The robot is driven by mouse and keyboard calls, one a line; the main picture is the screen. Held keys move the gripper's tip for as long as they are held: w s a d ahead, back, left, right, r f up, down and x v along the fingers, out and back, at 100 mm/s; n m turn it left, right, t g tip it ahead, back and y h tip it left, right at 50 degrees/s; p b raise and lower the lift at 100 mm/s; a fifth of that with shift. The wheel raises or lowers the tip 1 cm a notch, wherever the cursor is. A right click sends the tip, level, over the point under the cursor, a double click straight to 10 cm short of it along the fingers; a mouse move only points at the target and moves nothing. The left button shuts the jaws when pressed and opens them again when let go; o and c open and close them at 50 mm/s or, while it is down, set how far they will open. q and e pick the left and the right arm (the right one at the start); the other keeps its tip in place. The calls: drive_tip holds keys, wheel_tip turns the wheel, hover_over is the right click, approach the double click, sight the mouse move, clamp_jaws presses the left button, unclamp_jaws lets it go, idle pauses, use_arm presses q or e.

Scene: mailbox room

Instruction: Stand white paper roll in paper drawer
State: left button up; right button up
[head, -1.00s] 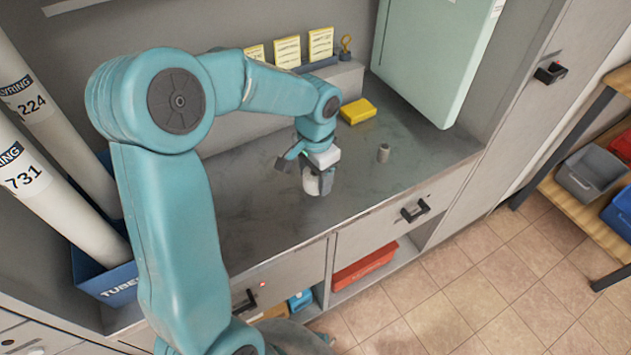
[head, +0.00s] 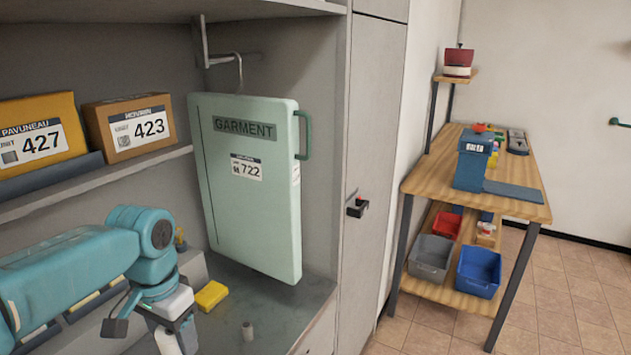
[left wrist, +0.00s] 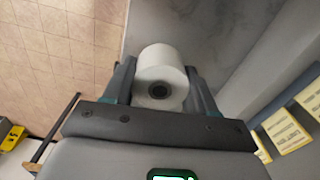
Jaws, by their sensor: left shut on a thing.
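My left gripper (head: 176,337) is shut on the white paper roll (head: 166,343) at the lower left of the head view. In the left wrist view the white paper roll (left wrist: 162,72) sits between the two fingers of the left gripper (left wrist: 162,85), with its dark core facing the camera. The grey counter (head: 282,300) shows beside and below the gripper. No paper drawer can be made out for certain in the views now. My right gripper is not in view.
A wooden bench (head: 490,195) stands at right, with a grey bin (head: 431,257) and a blue bin (head: 478,271) below. Tiled floor is clear.

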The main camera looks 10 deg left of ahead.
use_arm(q)
drive_tip(key=w+d+f+m, duration=0.1)
drive_tip(key=w+d+f, duration=0.1)
drive_tip(key=d+f, duration=0.7)
drive_tip(key=shift+w+d+f+m, duration=0.15)
drive_tip(key=shift+d+f+m, duration=0.05)
drive_tip(key=shift+m, duration=0.1)
drive_tip(key=w+d+f+n, duration=0.1)
drive_tip(key=d+f+n, duration=0.1)
drive_tip(key=f, duration=0.3)
drive_tip(key=shift+w+d+f, duration=0.3)
drive_tip(key=shift+d, duration=0.6)
drive_tip(key=shift+w+d+n, duration=0.15)
drive_tip(key=shift+w+n, duration=0.3)
drive_tip(key=shift+n, duration=0.25)
